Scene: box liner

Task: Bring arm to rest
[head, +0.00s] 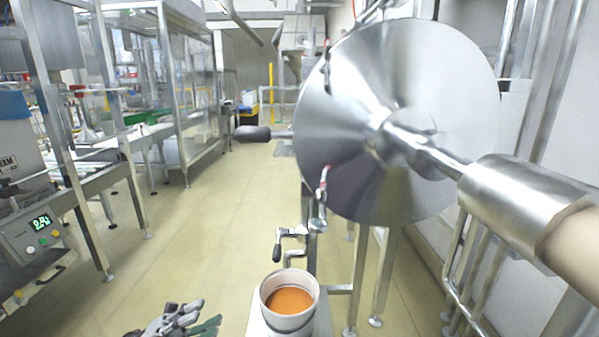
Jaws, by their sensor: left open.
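My left gripper (188,320) shows at the bottom edge, left of the middle, with its lower part cut off by the frame. It is open and I see nothing between its fingers. It is to the left of a white bucket (290,325) and apart from it. The bucket stands upright and holds an orange-brown content (289,300). My right gripper is not in view.
The bucket stands on a light stand (322,322) below a crank handle (277,250). A large steel drum (345,120) fills the right side. Steel machine frames (85,190) line the left. The floor (200,225) between is clear.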

